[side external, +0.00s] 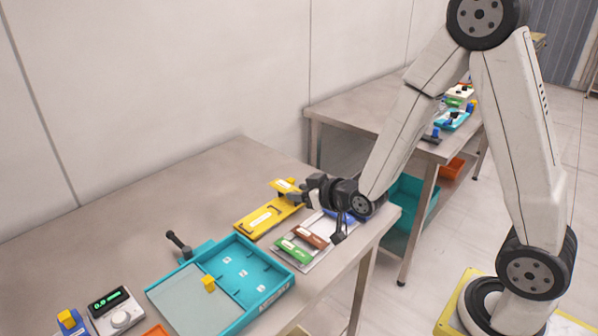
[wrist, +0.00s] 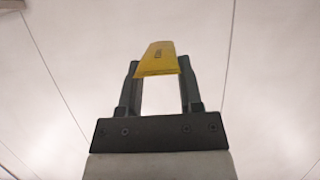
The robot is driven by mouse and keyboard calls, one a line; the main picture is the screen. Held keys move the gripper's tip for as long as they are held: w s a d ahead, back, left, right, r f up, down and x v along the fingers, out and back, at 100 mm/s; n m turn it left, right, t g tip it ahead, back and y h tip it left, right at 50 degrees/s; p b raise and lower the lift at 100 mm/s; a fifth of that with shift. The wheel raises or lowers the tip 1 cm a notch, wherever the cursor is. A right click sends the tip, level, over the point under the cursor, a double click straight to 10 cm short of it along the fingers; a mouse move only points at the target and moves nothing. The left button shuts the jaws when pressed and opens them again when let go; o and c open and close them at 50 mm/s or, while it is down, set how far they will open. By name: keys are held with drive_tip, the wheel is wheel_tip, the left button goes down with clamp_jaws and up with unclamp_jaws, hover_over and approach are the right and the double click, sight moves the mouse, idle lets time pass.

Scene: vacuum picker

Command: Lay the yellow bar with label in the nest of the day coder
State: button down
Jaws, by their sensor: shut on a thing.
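My gripper (side external: 297,192) is shut on the yellow bar (side external: 284,185) and holds it above the back of the table. In the wrist view the bar (wrist: 158,58) sits between the two dark fingertips of my gripper (wrist: 158,72), with small dark lettering on its face.
A green bar (side external: 293,251) and a brown bar (side external: 311,236) lie on a pale tray beside a black upright post (side external: 339,231). A display unit (side external: 114,311) is at lower left. The back left of the table is clear.

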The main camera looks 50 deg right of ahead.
drive_tip(key=s+d+f, duration=0.3)
drive_tip(key=d+f, duration=0.3)
drive_tip(key=d, duration=0.4)
drive_tip(key=shift+d, duration=0.15)
drive_tip(key=shift+f, duration=2.9)
drive_tip(key=shift+f, duration=1.9)
drive_tip(key=shift+f, duration=0.15)
drive_tip(key=shift+c, duration=1.3)
unclamp_jaws()
